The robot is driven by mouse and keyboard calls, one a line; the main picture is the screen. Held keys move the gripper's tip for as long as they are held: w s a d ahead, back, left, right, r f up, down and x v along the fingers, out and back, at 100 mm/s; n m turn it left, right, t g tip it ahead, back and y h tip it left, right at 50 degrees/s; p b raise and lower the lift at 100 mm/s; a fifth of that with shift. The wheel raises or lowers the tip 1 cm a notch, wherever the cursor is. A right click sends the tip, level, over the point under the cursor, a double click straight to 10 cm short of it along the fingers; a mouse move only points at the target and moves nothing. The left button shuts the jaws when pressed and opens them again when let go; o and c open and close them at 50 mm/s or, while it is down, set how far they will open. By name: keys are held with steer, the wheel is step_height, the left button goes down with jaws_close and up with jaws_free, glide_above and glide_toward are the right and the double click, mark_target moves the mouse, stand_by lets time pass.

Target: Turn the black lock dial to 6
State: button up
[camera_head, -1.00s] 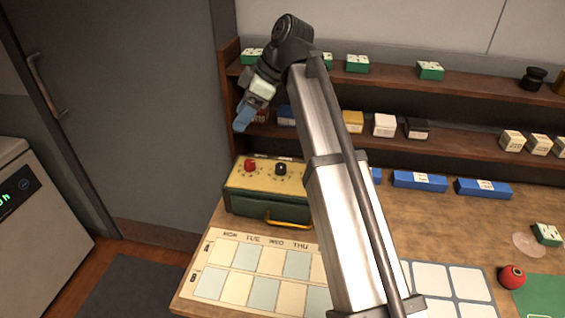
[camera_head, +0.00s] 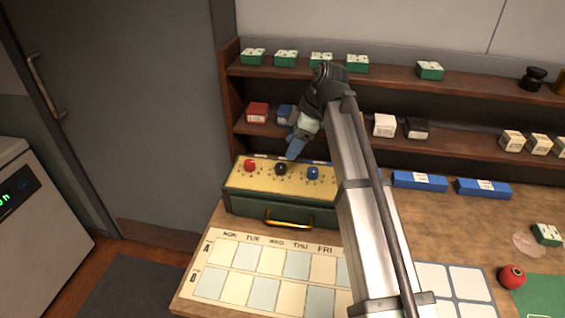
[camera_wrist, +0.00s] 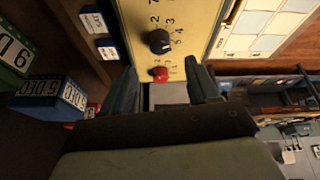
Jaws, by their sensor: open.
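The black lock dial (camera_head: 280,168) is the middle of three dials on the yellow top of a green box (camera_head: 268,208). The red dial (camera_head: 249,166) is left of it and the blue dial (camera_head: 313,173) right. In the wrist view the black dial (camera_wrist: 159,41) has a white mark toward its right side; the exact number it points at is hard to tell. My gripper (camera_head: 292,154) is open, above the back of the box near the black dial, touching nothing visible. In the wrist view the red dial (camera_wrist: 159,73) appears between the fingertips (camera_wrist: 164,84).
A brass handle (camera_head: 289,220) is on the box front. Behind it are wooden shelves (camera_head: 450,128) with small boxes. A calendar board (camera_head: 250,285) lies in front. Blue boxes (camera_head: 420,181) lie to the right on the table.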

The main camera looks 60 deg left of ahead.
mark_target(281, 165)
steer(key=x, duration=0.7)
steer(key=shift+s+a+f, duration=0.1)
steer(key=shift+f, duration=0.2)
steer(key=c, duration=1)
